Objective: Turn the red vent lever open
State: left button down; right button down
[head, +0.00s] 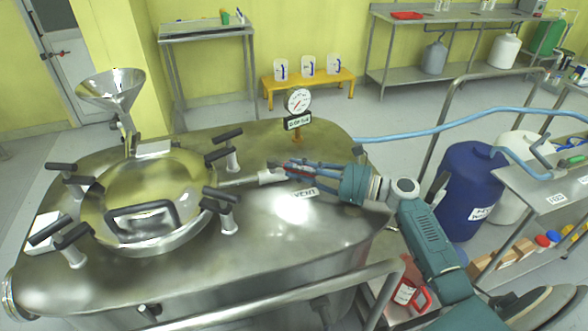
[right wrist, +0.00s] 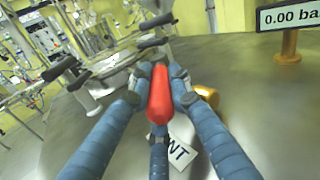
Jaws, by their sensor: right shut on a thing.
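The red vent lever (right wrist: 158,96) sits between the blue fingers of my right gripper (right wrist: 157,84) in the right wrist view. The fingers are shut on it from both sides, with the third finger below. In the head view my right gripper (head: 299,170) reaches in from the right over the steel reactor lid (head: 270,225), and only a sliver of red shows between its fingers. A white VENT label (head: 305,193) lies just below the gripper. A brass fitting (right wrist: 207,95) shows beside the right finger. My left gripper is not in view.
A gauge (head: 298,101) with a 0.00 bar display (head: 297,122) stands behind the gripper. A round hatch (head: 150,195) with black-handled clamps and a funnel (head: 111,88) are to the left. A steel rail (head: 270,295) runs along the front; a blue drum (head: 465,190) stands right.

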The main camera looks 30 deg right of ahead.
jog(key=c, duration=1.6)
grip_release()
jog(key=shift+r, duration=0.15)
notch_tip(320, 180, up, 10)
jog(key=shift+f, duration=0.1)
